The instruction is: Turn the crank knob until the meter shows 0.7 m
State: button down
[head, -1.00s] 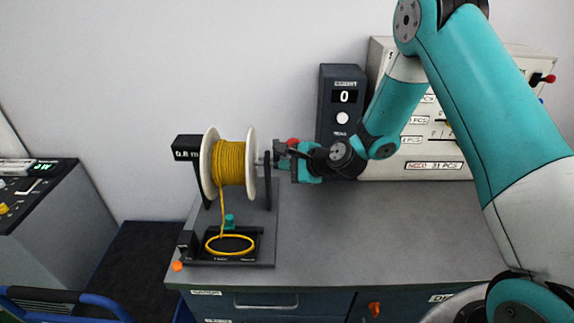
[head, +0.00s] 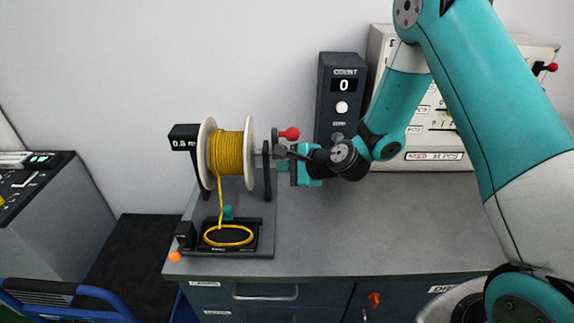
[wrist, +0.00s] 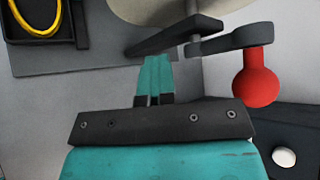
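The crank's red knob (head: 289,133) stands up and to the right of the spool's axle, on a dark crank arm (wrist: 230,40). In the wrist view the knob (wrist: 256,80) is right of my fingers and apart from them. My gripper (head: 284,166) is just below the knob in the head view. In the wrist view its teal fingertips (wrist: 155,76) are together with nothing seen between them. The meter (head: 185,143) at the spool's left reads 0.8 m or 0.6 m; the digit is blurred. Yellow cord winds on the white-flanged spool (head: 230,153).
Yellow cord hangs into a black tray (head: 207,243) on the bench (head: 400,225). A dark counter box (head: 342,110) showing 0 stands behind my gripper, beside a pale panel box (head: 430,160).

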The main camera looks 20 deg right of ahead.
jog(key=shift+s+a+f+b, duration=0.15)
jog(key=shift+s, duration=0.25)
jog(key=shift+s+a+f+b, duration=0.1)
jog(key=shift+s+f+b, duration=0.05)
jog(key=shift+s, duration=0.2)
jog(key=c, duration=1.4)
grip_release()
jog(key=shift+r, duration=0.1)
